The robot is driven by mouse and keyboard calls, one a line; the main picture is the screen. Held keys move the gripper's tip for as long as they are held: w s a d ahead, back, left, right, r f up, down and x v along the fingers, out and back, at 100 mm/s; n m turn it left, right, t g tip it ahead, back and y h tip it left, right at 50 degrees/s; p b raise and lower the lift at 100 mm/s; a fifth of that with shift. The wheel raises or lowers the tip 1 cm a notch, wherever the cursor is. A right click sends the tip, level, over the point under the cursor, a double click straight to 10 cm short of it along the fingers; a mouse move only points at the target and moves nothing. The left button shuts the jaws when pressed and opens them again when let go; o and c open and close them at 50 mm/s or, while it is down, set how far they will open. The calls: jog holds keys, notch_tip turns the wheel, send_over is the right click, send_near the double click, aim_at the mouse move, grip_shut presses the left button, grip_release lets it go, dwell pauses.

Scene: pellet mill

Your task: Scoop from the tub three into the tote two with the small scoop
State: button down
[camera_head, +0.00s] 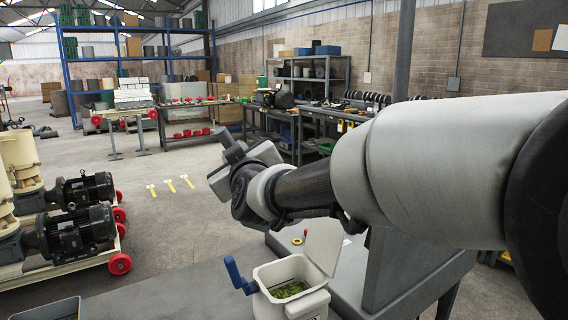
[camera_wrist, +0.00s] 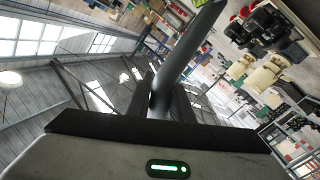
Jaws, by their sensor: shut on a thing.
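My gripper (camera_wrist: 160,100) is shut on a long, dark grey-blue bar (camera_wrist: 190,50), seen in the wrist view. The bar may be the small scoop's handle; no scoop bowl or load can be made out. In the head view my gripper (camera_head: 228,148) is raised above and left of a white tub (camera_head: 292,304), well clear of it. The tub holds green material (camera_head: 290,289), and its lid (camera_head: 323,246) stands open. A blue handle-like part (camera_head: 237,276) is at its left side. Part of a dark-rimmed container (camera_head: 48,311), possibly a tote, shows at the bottom left. No labels can be read.
The tub stands by a grey bench (camera_head: 345,270) on the right. Motors (camera_head: 84,188) on red-wheeled bases stand at left. Yellow-and-white items (camera_head: 169,186) lie on the open floor. Workbenches (camera_head: 270,125) and blue racking (camera_head: 130,60) are farther back.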

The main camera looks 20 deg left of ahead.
jog(key=shift+w+d+r+m+t+b, duration=1.2)
jog(key=shift+d+m+t+b, duration=1)
jog(key=shift+d+m+b, duration=4.5)
jog(key=shift+w+d+f+m+t+h+b, duration=0.35)
jog(key=shift+d+f+m+t+h+b, duration=0.25)
jog(key=shift+d+f+m+h, duration=1)
jog(key=shift+w+d+f+m+t+h+b, duration=0.5)
jog(key=shift+d+f+m+h, duration=0.45)
jog(key=shift+d+f+m, duration=1.25)
jog(key=shift+w+d+f+m+t+h+b, duration=0.25)
jog(key=shift+d+f+m+t+h+b, duration=0.45)
jog(key=shift+d+f+m+h, duration=1.2)
jog(key=shift+s+d+r+m+y, duration=0.1)
jog(key=shift+d+r+m+y, duration=0.15)
jog(key=shift+r+m+y, duration=0.35)
